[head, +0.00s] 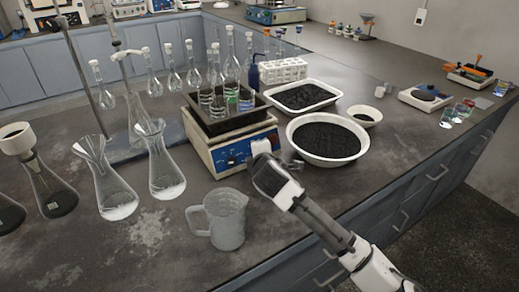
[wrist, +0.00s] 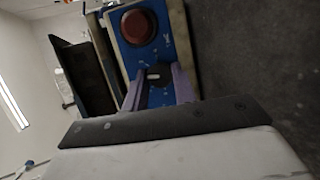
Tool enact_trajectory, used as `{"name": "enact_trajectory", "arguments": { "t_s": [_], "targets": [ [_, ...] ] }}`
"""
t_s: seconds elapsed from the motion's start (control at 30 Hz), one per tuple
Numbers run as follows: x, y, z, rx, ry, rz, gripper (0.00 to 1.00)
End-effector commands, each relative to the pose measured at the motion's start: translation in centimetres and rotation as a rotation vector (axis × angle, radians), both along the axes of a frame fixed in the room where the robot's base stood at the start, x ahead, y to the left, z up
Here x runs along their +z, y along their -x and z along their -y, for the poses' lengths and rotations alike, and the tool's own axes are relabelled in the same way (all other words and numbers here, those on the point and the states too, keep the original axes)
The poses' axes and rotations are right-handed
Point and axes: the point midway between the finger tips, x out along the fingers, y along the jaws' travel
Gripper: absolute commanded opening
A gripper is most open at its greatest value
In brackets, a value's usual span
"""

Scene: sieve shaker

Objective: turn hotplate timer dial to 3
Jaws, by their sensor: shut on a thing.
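The hotplate (head: 205,142) stands on the dark bench with a blue front panel (head: 235,152). In the wrist view the blue panel (wrist: 162,50) appears turned on its side, with a large red knob (wrist: 138,26) and a small dark dial (wrist: 154,72) with a pale mark. My gripper (wrist: 156,84) has its two fingers on either side of the small dial and is shut on it. In the head view my gripper (head: 262,150) is at the right end of the panel and hides the dial. The number at the dial's mark is too small to read.
A dark tray (head: 196,113) with several glass vessels sits on the hotplate. A white bowl of black grains (head: 325,155) stands close to the right of my gripper. A clear jug (head: 222,222) stands in front, and flasks (head: 165,182) stand to the left.

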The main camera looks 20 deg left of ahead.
Motion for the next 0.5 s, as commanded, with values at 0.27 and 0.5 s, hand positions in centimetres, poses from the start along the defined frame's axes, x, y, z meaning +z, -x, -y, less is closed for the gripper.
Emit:
{"name": "enact_trajectory", "arguments": {
  "t_s": [0.27, 0.5],
  "targets": [
    [0.26, -0.01, -0.07, -0.096, -0.146, -0.194, 0.04],
    [0.22, -0.06, -0.06, -0.162, -0.245, -0.325, 0.04]
  ]
}}
